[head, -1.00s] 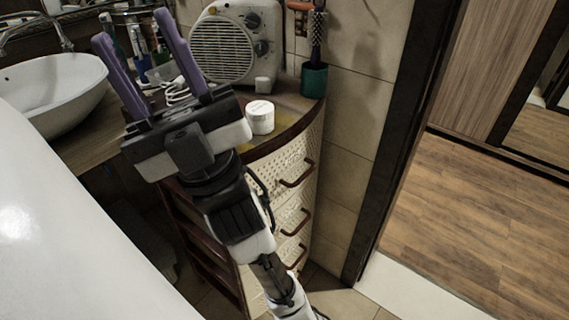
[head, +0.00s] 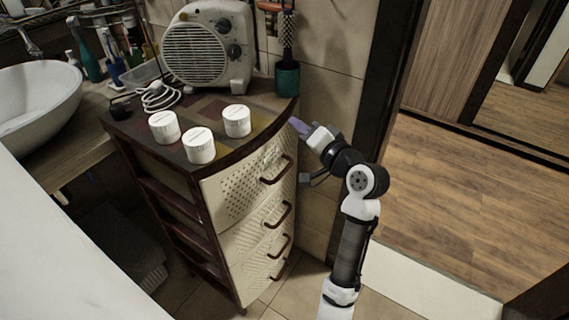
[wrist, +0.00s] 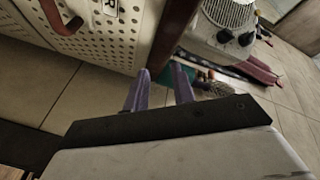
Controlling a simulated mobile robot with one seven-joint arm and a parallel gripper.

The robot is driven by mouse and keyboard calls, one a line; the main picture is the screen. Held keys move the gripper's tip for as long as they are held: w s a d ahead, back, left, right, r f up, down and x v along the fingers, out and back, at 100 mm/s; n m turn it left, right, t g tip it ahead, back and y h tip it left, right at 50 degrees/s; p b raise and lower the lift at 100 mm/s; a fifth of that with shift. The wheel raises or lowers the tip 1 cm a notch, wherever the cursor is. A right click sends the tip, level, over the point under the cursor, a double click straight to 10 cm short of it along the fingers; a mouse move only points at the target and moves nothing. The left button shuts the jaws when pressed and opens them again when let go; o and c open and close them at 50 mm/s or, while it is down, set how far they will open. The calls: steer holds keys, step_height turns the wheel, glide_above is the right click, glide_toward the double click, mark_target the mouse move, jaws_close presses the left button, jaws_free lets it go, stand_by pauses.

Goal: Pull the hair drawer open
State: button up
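The drawer cabinet (head: 186,212) has several cream perforated drawers with brown bar handles, all looking shut. I cannot tell which is the hair drawer. The top drawer (head: 228,195) has a curved handle (head: 277,172).
Several white jars, including one in front (head: 199,148), stand on the cabinet top. A fan heater (head: 208,45) and a green cup with a brush (head: 287,80) stand behind. A tiled wall and dark door frame (head: 388,90) are close on the right. Floor (head: 470,210) is free beyond.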

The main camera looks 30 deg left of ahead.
steer(key=s+d+f+m+g+p, duration=0.1)
steer(key=d+f+m+g, duration=0.1)
steer(key=d+f+g, duration=0.35)
steer(key=g, duration=0.1)
glide_toward(285, 169)
steer(key=shift+h, duration=0.3)
steer(key=p+x, duration=0.3)
steer(key=x, duration=0.7)
steer(key=shift+c, duration=0.3)
jaws_close()
